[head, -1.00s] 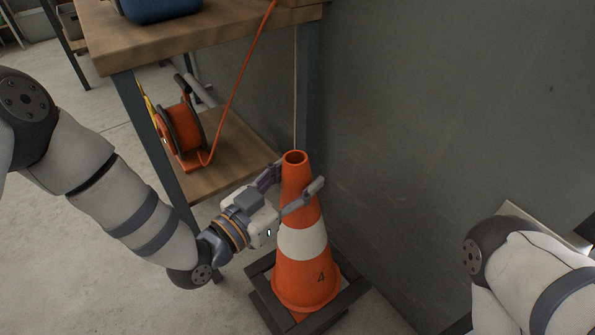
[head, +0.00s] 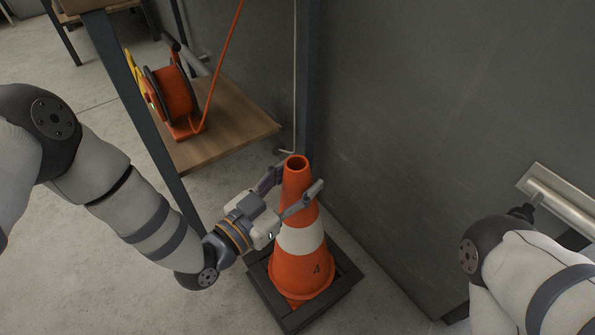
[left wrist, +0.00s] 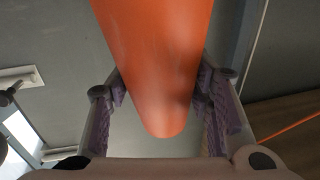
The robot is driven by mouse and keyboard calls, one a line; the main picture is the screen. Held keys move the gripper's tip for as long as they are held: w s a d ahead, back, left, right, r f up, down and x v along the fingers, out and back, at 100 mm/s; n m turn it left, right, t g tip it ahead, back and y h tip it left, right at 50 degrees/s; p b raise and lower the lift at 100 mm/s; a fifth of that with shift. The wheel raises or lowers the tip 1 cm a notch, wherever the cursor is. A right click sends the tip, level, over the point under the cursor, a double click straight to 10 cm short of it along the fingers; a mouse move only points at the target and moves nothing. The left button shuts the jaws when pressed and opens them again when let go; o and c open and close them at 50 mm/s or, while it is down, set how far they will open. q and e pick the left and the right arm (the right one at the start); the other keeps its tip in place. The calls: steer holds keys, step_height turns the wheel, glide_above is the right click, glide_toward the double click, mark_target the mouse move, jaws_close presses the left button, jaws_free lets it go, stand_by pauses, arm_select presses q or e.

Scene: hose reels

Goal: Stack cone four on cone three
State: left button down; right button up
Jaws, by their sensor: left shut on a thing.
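In the left wrist view, the orange cone (left wrist: 158,70) fills the middle between the left gripper's finger pads (left wrist: 160,105). Cone three is not in view. My right arm shows at the right, but its gripper is not in view.
A workbench has a lower wooden shelf (head: 222,135) close behind my left arm, holding an orange hose reel (head: 174,95). A hose rises from it. A grey wall (head: 430,120) stands behind the cone, with a metal bar (head: 562,210) at right. Floor is clear at lower left.

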arm_select(q)
steer(key=shift+s+f+b, duration=0.2)
steer(key=shift+f+b, duration=3)
steer(key=shift+f, duration=2.9)
arm_select(e)
step_height(320, 180, down, 6)
steer(key=s+g, duration=0.1)
steer(key=s, duration=0.1)
steer(key=shift+s+a+r, duration=0.15)
steer(key=shift+s+r, duration=0.05)
steer(key=shift+r, duration=0.05)
arm_select(q)
steer(key=c, duration=1.1)
jaws_free()
steer(key=o, duration=0.4)
steer(key=shift+w+f, duration=0.15)
arm_select(e)
steer(key=shift+w, duration=0.1)
